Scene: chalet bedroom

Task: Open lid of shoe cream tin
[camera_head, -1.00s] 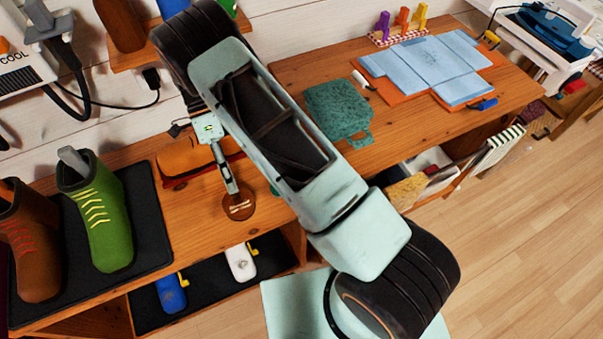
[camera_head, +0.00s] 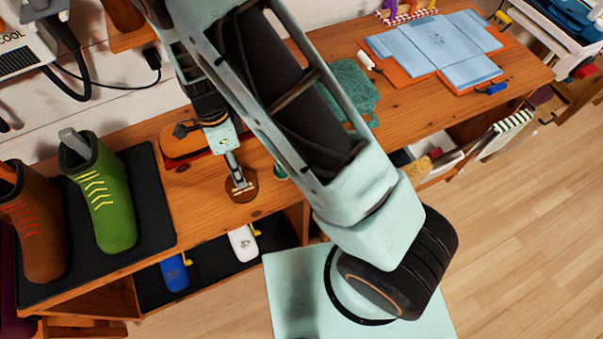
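The shoe cream tin appears to be the small round brown disc (camera_head: 249,194) on the wooden bench top, near its front edge. My gripper (camera_head: 239,186) points down at it from above, with its tips at or just over the top of the disc. The tips are small and close together in this view, and I cannot tell whether they touch the lid or hold it. The lid appears to be on the tin. My arm covers much of the bench behind and to the right of the gripper.
An orange-brown brush-like item (camera_head: 178,143) lies behind the gripper. A green boot (camera_head: 108,205) and a brown boot (camera_head: 38,225) stand on a black mat (camera_head: 155,222) at left. A small green round thing (camera_head: 280,171) is right of the tin, partly hidden. A green cloth (camera_head: 352,82) lies farther right.

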